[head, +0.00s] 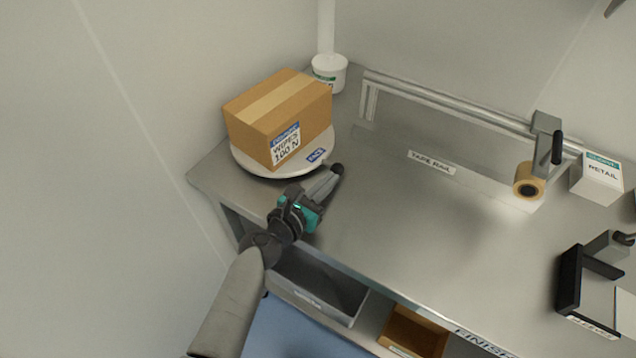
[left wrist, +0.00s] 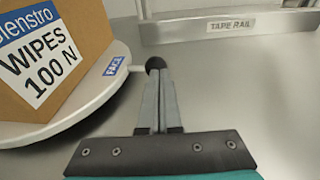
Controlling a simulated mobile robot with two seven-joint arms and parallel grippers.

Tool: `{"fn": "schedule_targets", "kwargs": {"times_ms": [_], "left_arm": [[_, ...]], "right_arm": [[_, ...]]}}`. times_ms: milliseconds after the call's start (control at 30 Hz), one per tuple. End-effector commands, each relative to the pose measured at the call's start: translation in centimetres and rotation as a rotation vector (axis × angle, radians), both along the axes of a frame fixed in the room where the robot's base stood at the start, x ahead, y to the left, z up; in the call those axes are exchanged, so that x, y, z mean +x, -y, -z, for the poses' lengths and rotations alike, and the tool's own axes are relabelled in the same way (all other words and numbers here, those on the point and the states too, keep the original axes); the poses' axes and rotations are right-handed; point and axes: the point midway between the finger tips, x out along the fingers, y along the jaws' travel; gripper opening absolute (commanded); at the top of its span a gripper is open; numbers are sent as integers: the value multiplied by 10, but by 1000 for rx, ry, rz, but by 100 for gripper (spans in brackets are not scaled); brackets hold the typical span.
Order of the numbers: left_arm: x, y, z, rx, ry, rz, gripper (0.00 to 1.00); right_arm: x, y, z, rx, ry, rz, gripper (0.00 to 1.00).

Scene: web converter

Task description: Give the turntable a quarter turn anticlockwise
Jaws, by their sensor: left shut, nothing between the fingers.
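The turntable (head: 245,163) is a round pale disc at the table's back left corner. Its rim (left wrist: 85,108) shows at left in the left wrist view, with a blue FACE label (left wrist: 115,66) facing the front right. A brown carton (head: 262,112) marked WIPES 100 N stands on it; the carton also shows in the left wrist view (left wrist: 75,25). My left gripper (head: 328,178) is shut and empty, just right of the rim. A small black ball (left wrist: 155,63) shows at its fingertips; whether they touch it, I cannot tell. My right gripper is out of view.
A white tub (head: 329,72) stands behind the turntable. A tape rail (head: 450,107) with a tape roll (head: 528,181) runs along the back, with a white RETAIL box (head: 597,178) at right. A black-framed fixture (head: 570,280) stands front right. The middle of the table is clear.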

Motion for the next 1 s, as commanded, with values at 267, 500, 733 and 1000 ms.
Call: {"fn": "schedule_targets", "kwargs": {"times_ms": [267,500,733,1000], "left_arm": [[10,14,0,-2,0,1,0],[14,20,0,-1,-1,1,0],[15,21,0,-1,-1,1,0],[15,21,0,-1,-1,1,0]], "right_arm": [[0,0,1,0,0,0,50],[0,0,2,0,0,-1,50],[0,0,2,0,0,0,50],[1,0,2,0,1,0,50]]}}
